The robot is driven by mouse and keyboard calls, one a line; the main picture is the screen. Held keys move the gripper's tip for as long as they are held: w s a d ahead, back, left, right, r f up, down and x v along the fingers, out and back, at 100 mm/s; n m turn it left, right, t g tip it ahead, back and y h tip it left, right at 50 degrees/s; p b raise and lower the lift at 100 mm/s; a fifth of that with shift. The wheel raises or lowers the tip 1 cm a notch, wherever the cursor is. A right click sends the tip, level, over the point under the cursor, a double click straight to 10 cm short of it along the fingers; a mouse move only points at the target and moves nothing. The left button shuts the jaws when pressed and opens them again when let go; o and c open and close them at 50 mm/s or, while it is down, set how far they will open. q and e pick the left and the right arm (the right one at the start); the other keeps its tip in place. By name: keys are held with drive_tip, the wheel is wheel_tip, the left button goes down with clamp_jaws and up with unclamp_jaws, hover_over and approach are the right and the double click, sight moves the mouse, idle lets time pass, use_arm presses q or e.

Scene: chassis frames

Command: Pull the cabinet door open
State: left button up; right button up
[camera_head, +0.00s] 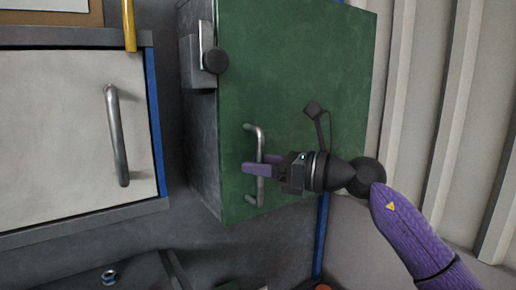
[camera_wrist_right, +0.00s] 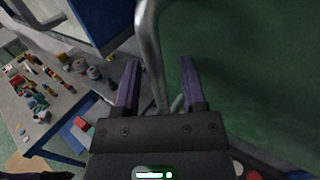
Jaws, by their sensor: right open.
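The green cabinet door (camera_head: 300,75) is on a grey wall cabinet and looks shut. Its vertical metal bar handle (camera_head: 260,190) is near the door's left edge, low down; it also shows in the right wrist view (camera_wrist_right: 150,50). My right gripper (camera_head: 262,165) is at the handle, its purple fingers open. In the right wrist view the handle bar passes between the two open fingers (camera_wrist_right: 160,85), closer to the left finger. I cannot tell whether a finger touches it. My left gripper is not in view.
A white drawer front (camera_head: 70,125) with a metal handle is at the left. A black knob (camera_head: 216,61) sits on the cabinet's upper left edge. A ribbed wall (camera_head: 425,110) stands at the right. The wrist view shows a table with small coloured items (camera_wrist_right: 45,85).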

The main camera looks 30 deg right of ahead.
drive_tip(key=shift+c, duration=0.5)
drive_tip(key=shift+a, duration=0.1)
clamp_jaws()
idle(0.9)
